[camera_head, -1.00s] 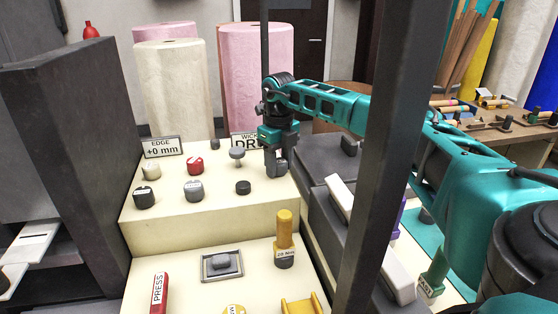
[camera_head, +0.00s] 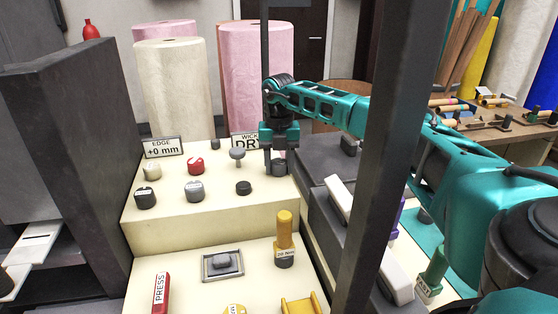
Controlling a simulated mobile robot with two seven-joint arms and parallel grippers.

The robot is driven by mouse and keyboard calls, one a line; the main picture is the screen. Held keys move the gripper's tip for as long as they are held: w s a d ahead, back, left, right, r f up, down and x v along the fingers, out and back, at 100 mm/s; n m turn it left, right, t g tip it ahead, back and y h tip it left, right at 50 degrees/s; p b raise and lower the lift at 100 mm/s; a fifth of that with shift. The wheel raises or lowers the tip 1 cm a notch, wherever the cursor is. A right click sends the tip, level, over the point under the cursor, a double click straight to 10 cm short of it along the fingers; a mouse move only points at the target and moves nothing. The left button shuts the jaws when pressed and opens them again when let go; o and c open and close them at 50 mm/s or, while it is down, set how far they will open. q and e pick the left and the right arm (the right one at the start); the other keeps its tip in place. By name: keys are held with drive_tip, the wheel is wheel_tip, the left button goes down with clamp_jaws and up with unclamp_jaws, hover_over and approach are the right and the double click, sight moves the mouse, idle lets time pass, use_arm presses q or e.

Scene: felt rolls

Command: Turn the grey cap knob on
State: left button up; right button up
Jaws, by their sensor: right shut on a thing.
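My right gripper (camera_head: 279,164) is over the back right of the cream control panel, pointing down. Its fingers are shut on the grey cap knob (camera_head: 279,168), which shows low between them and is partly hidden. Which way the knob is set cannot be told. My left gripper is not in view.
Near the gripper on the panel (camera_head: 215,225) are a grey mushroom-shaped knob (camera_head: 237,154), a black knob (camera_head: 244,188), a red knob (camera_head: 196,166) and a grey knob (camera_head: 194,191). A sign reading "DR" (camera_head: 245,142) stands behind. A dark post (camera_head: 385,150) crosses the view in front of my right arm.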

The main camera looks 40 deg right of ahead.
sight(279, 161)
drive_tip(key=shift+m, duration=0.3)
drive_tip(key=m, duration=0.4)
drive_tip(key=shift+f+m, duration=0.1)
drive_tip(key=shift+m, duration=0.2)
drive_tip(key=m, duration=0.4)
drive_tip(key=o, duration=1.1)
drive_tip(key=shift+r, duration=2.55)
